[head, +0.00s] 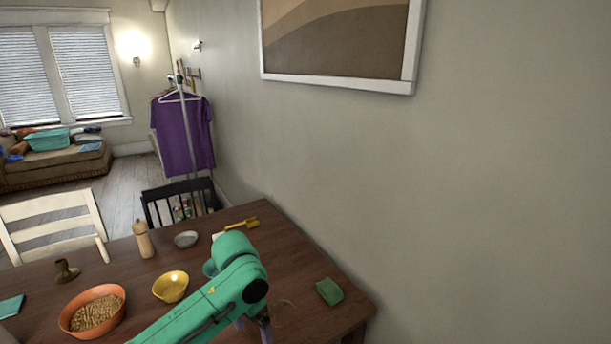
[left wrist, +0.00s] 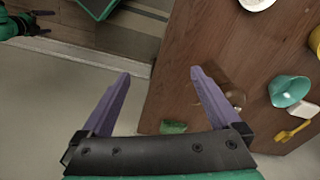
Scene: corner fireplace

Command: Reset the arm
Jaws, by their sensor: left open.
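My left arm reaches in from the bottom of the head view over the near right part of the dark wooden table (head: 150,262). My left gripper (left wrist: 160,85) is open in the left wrist view, its two purple fingers spread with nothing between them. In the head view the gripper is mostly hidden behind the arm. A green and black part, apparently my right gripper (left wrist: 42,22), shows at the top left of the left wrist view; its jaw state is unclear.
The table holds an orange bowl (head: 92,311), a yellow bowl (head: 170,288), a pepper mill (head: 143,240), a metal dish (head: 186,239), a yellow utensil (head: 241,224) and a green block (head: 329,291). A teal bowl (left wrist: 290,90) stands near the arm. The wall (head: 480,200) is close at right.

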